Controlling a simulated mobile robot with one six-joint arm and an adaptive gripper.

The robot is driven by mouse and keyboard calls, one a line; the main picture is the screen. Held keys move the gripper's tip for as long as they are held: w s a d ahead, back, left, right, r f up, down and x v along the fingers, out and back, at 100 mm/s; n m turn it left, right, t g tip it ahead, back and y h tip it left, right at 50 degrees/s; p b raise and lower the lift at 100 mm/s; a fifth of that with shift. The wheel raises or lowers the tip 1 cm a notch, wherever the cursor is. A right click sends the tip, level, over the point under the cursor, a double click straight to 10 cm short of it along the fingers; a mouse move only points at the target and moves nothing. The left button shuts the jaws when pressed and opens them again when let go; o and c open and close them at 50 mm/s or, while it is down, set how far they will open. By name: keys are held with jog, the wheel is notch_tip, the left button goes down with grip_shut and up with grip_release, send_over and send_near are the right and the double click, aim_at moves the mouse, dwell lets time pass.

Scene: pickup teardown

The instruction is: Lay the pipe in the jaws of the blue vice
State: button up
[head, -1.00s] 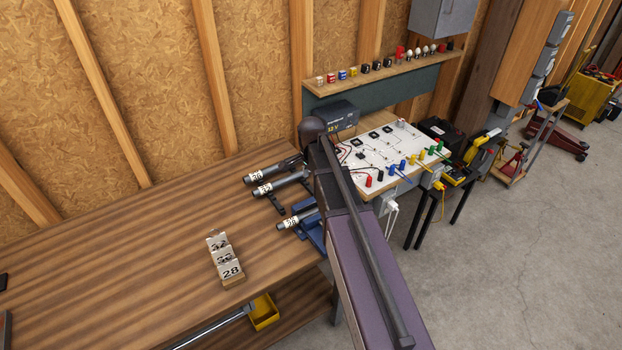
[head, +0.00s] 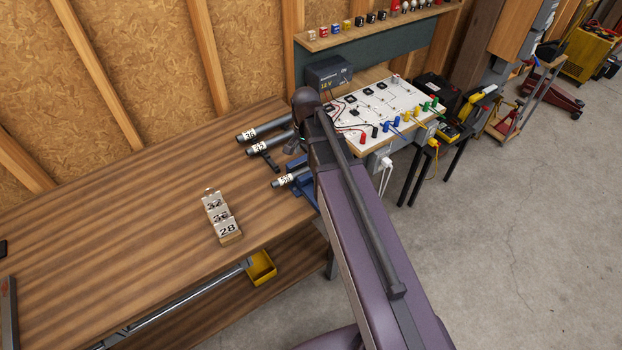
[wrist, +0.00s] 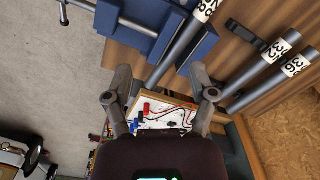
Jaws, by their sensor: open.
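The blue vice (head: 303,196) is at the bench's right edge, partly hidden by my arm. In the wrist view its blue jaw blocks (wrist: 196,48) are at top centre, with a grey screw bar to the left. A grey pipe labelled 28 (head: 290,178) lies across the vice. In the wrist view this pipe (wrist: 178,48) runs diagonally between the blue blocks; I cannot tell whether they touch it. My gripper (wrist: 160,88) is open and empty, its two fingers wide apart, with the pipe's lower end near the gap between them. My arm hides the gripper in the head view.
Pipes labelled 36 (head: 264,128) and 32 (head: 270,145) lie on a dark rest behind the vice. A number-card stand (head: 222,222) stands on the bench (head: 130,230). A white circuit board (head: 378,110) with coloured terminals is beyond my arm. The bench's left part is mostly clear.

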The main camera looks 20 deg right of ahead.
jog(key=s+a+n, duration=0.1)
jog(key=s+n, duration=0.7)
jog(key=s, duration=0.3)
jog(key=shift+a+n, duration=0.3)
jog(key=shift+a, duration=0.05)
